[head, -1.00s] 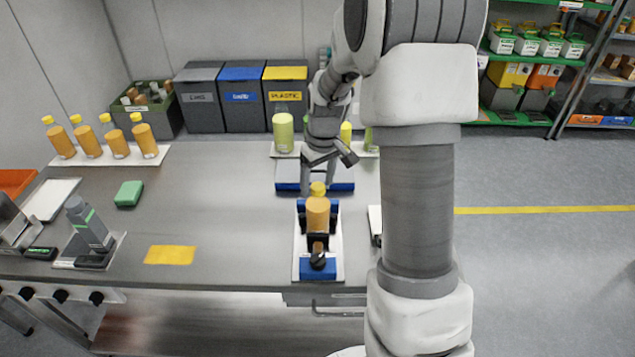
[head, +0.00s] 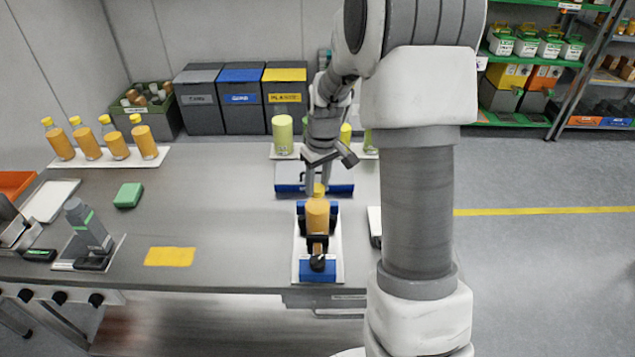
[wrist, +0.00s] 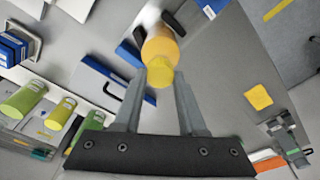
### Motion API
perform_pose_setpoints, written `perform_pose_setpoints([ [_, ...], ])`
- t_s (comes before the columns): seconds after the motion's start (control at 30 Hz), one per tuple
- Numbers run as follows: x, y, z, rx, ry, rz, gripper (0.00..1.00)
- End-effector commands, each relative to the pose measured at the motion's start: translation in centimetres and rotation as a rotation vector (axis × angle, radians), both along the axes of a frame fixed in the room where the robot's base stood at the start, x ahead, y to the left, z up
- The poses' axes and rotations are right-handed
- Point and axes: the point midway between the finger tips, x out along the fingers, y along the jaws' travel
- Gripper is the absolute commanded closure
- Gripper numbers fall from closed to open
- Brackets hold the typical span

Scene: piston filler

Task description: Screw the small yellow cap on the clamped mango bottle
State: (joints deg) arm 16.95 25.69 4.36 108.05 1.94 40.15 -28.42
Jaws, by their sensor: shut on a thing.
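The small yellow cap (head: 319,190) is at the bottle's top. My gripper (head: 317,188) reaches in from behind and above, its fingers on either side of the cap. In the wrist view the cap (wrist: 158,76) lies between my fingertips (wrist: 159,77), in line with the orange bottle (wrist: 161,48). My gripper is shut on the cap. How far the cap sits down on the neck cannot be told.
Several capped orange bottles (head: 115,145) stand on a white tray at the back left. Green bottles (head: 283,134) stand behind my gripper, near a blue-edged plate (head: 287,188). A green block (head: 128,194) and yellow cloth (head: 170,256) lie left, with clear table between.

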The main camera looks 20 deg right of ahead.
Motion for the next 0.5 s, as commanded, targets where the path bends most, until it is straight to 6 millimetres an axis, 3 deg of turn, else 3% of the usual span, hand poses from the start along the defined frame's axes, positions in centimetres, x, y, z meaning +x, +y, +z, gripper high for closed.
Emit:
perform_pose_setpoints([
  [0.5, 0.01, 0.03, -0.05, -0.001, 0.0, -0.036, 1.0],
])
